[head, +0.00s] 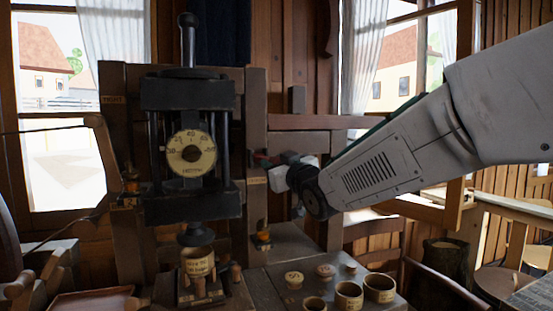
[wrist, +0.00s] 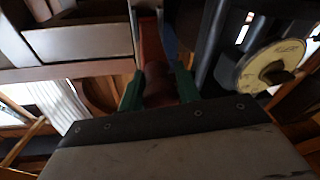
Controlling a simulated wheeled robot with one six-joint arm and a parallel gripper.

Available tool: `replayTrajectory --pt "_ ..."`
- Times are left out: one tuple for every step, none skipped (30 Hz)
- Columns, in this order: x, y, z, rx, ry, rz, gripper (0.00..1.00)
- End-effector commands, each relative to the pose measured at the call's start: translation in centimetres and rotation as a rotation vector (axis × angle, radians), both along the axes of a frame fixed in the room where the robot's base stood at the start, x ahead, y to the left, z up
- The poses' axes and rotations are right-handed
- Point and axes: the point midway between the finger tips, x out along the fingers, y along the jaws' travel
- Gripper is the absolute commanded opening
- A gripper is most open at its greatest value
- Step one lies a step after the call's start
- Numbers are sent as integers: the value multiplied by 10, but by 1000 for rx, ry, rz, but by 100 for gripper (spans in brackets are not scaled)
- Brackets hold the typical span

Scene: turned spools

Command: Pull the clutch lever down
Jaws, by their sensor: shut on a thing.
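My gripper (head: 264,162) is at the right side of the dark machine (head: 190,95). In the wrist view its two green fingers (wrist: 158,90) are on either side of a reddish-brown rounded grip, which I take to be the clutch lever (wrist: 156,72). They are shut on it. A reddish bar runs up from the grip in that view. In the head view the lever is mostly hidden by my gripper, so its angle is hard to tell.
The machine has a round dial (head: 191,153), also in the wrist view (wrist: 270,66), close beside my gripper. Below it stands a cup-like spool (head: 198,262). Several small turned pieces, including a ring (head: 349,296), sit on the bench to the right. A wooden post (head: 256,150) stands beside the machine.

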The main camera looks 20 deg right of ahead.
Motion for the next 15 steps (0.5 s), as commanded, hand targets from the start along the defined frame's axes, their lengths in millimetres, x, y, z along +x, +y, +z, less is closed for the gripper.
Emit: replayTrajectory --pt "0 0 -1 1 2 1 0" --pt "0 0 -1 1 2 1 0" --pt "0 0 -1 0 2 0 0" --pt "0 0 -1 0 2 0 0" --pt "0 0 -1 0 2 0 0" --pt "0 0 -1 0 1 1 0" --pt "0 0 -1 0 1 1 0" --pt "0 0 -1 0 1 1 0" --pt "0 0 -1 0 1 1 0" --pt "0 0 -1 0 1 1 0" --pt "0 0 -1 0 1 1 38" --pt "0 0 -1 0 0 1 49" --pt "0 0 0 0 0 1 53" --pt "0 0 0 0 0 1 53" --pt "0 0 0 0 0 1 53"
